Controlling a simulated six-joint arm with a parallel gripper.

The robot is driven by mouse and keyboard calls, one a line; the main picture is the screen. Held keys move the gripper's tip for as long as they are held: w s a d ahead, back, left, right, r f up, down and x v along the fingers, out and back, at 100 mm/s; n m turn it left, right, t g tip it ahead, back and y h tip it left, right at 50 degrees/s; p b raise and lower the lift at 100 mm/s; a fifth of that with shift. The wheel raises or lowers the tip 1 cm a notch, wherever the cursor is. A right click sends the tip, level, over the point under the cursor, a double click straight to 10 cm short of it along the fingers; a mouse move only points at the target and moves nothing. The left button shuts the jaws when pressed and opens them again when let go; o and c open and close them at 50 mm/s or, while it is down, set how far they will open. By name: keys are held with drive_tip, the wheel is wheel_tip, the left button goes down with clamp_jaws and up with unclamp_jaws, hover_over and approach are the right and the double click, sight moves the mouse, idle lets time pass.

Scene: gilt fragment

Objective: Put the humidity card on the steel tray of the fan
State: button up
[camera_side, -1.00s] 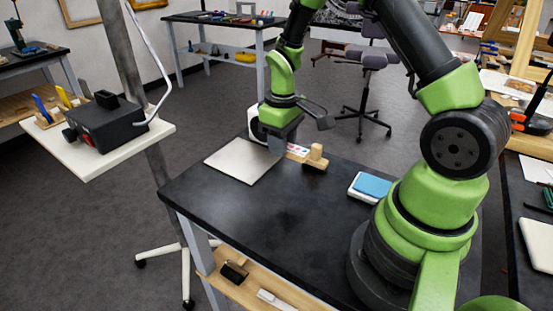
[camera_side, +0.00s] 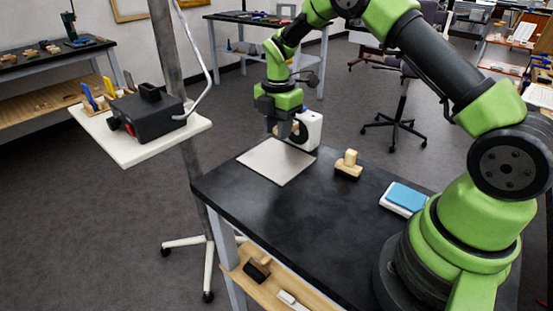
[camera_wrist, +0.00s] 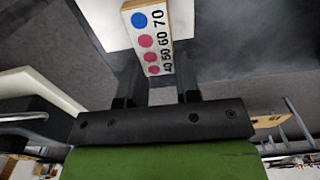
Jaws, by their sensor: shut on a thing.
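My gripper (camera_side: 284,132) is shut on the humidity card (camera_wrist: 148,35), a pale wood-edged strip with one blue dot, several pink dots and numbers. In the wrist view the card sticks out between the two fingers (camera_wrist: 160,90). The side view shows the gripper above the far end of the black bench, in front of the white fan (camera_side: 311,131). The card cannot be made out there.
A pale flat square sheet (camera_side: 277,162) lies on the black bench (camera_side: 290,215) below the gripper. A wooden block (camera_side: 348,165) stands to its right, and a blue-topped white box (camera_side: 404,199) nearer my base. A white shelf (camera_side: 135,150) with a black device (camera_side: 150,117) stands left.

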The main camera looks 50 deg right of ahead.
sight(278, 169)
wheel_tip(278, 169, down, 9)
drive_tip(key=shift+f, duration=0.2)
drive_tip(key=shift+f, duration=0.1)
drive_tip(key=o, duration=0.9)
